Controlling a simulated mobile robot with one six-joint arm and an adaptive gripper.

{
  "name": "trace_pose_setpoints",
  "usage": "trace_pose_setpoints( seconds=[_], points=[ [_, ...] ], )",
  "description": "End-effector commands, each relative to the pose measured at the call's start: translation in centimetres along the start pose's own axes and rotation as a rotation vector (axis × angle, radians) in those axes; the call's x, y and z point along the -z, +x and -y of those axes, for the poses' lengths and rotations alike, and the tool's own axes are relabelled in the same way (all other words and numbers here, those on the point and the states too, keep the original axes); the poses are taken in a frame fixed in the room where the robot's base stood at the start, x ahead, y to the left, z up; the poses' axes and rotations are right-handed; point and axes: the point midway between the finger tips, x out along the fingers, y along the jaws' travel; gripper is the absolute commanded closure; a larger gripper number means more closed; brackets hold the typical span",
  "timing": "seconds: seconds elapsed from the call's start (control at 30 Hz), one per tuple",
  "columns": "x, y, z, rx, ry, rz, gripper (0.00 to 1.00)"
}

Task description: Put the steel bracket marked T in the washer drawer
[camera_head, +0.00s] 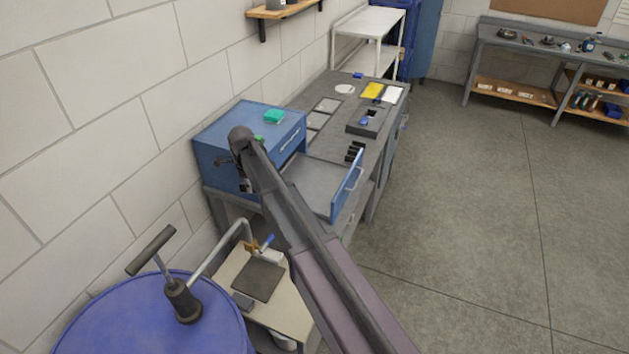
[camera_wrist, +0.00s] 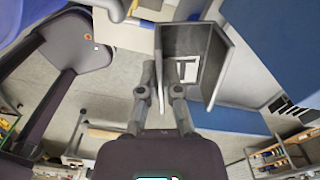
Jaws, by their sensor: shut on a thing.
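In the wrist view my gripper (camera_wrist: 164,78) is shut on a grey sheet-metal piece, the steel bracket (camera_wrist: 221,66). One thin wall of it stands between the fingertips, and its other faces spread to the right. I cannot read a T on it. A blue cabinet (camera_head: 220,128) stands on the bench with one drawer (camera_head: 318,176) pulled out. The drawer's grey floor looks bare where it shows; my arm covers its left part. I cannot read a label on it.
A green item (camera_head: 274,116) lies on the cabinet top. A blue drum (camera_head: 110,325) with a hand pump (camera_head: 182,300) stands at the lower left by a small table (camera_head: 285,318). The bench (camera_head: 335,128) behind holds several small items. The floor at right is clear.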

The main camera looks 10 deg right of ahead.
Motion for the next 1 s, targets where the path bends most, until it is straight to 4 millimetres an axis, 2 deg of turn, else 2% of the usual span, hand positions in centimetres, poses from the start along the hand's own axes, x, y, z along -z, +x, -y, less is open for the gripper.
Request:
trace_pose_setpoints(
  seconds=[0.5, 0.63, 0.77, 1.0],
  points=[
    [0.4, 0.0, 0.2, 0.0, 0.006, 0.0, 1.0],
    [1.1, 0.0, 0.4, 0.001, 0.016, 0.0, 1.0],
    [2.9, 0.0, 0.7, 0.002, 0.042, 0.0, 1.0],
    [8.4, -0.1, 1.7, 0.007, 0.123, 0.0, 1.0]
  ],
)
